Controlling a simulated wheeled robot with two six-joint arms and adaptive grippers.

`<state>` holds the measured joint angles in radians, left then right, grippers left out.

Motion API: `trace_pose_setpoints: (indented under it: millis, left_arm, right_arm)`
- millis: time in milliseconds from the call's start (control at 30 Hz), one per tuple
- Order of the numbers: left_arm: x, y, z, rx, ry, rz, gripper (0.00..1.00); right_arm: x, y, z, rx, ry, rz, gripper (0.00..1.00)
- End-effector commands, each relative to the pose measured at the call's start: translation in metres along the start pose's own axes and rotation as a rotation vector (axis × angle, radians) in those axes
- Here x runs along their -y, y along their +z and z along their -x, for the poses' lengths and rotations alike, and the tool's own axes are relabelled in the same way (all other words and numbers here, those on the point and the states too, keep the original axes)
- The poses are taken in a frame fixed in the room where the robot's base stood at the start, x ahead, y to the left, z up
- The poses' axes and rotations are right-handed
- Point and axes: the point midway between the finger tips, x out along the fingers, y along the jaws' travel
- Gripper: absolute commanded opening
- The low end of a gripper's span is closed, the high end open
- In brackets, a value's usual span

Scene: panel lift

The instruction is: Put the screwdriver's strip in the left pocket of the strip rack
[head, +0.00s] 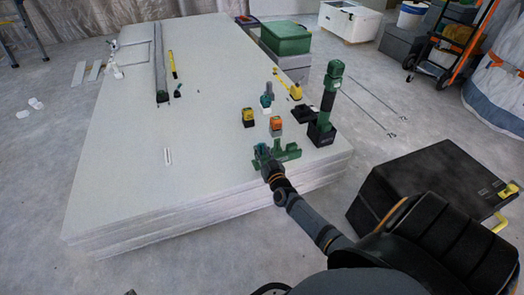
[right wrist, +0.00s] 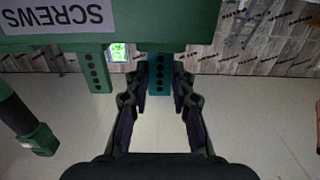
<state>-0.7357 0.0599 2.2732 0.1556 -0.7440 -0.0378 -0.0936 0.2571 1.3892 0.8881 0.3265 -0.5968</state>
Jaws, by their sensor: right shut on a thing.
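My right gripper (head: 267,168) is at the near right corner of the panel stack, at a low green fixture (head: 288,153), which looks like the strip rack. In the right wrist view my right gripper (right wrist: 160,95) is shut on a teal strip with a row of dark dots (right wrist: 159,76). The strip's upper end meets a green body (right wrist: 150,22) with an upside-down SCREWS label; I cannot tell whether it is inside a pocket. A similar dark green dotted piece (right wrist: 96,72) is to its left. A tall green and black tool (head: 328,100), perhaps the screwdriver, stands behind the fixture.
Yellow (head: 248,117) and orange (head: 275,126) topped blocks stand on the panel stack (head: 130,170) nearby. A yellow tool (head: 293,90) lies farther back. A black case (head: 430,180) is on the floor at the right.

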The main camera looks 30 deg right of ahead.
Motion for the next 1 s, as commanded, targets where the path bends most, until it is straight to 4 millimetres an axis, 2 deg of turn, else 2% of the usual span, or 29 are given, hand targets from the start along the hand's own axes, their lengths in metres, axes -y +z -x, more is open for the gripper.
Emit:
trace_pose_setpoints:
  millis: [367, 400, 567, 867, 1000]
  left_arm:
    - [0.0, 0.0, 0.0, 0.0, 0.0, 0.0, 0.0]
    - [0.0, 0.0, 0.0, 0.0, 0.0, 0.0, 0.0]
    - [0.0, 0.0, 0.0, 0.0, 0.0, 0.0, 0.0]
    - [0.0, 0.0, 0.0, 0.0, 0.0, 0.0, 0.0]
    - [0.0, 0.0, 0.0, 0.0, 0.0, 0.0, 0.0]
  right_arm:
    - [0.0, 0.0, 0.0, -0.001, 0.0, 0.0, 0.0]
    - [0.0, 0.0, 0.0, -0.001, 0.0, 0.0, 0.29]
    - [0.0, 0.0, 0.0, -0.001, 0.0, 0.0, 0.5]
    - [0.0, 0.001, 0.002, 0.001, 0.0, 0.0, 0.5]
    - [0.0, 0.002, 0.019, 0.003, -0.002, 0.0, 0.5]
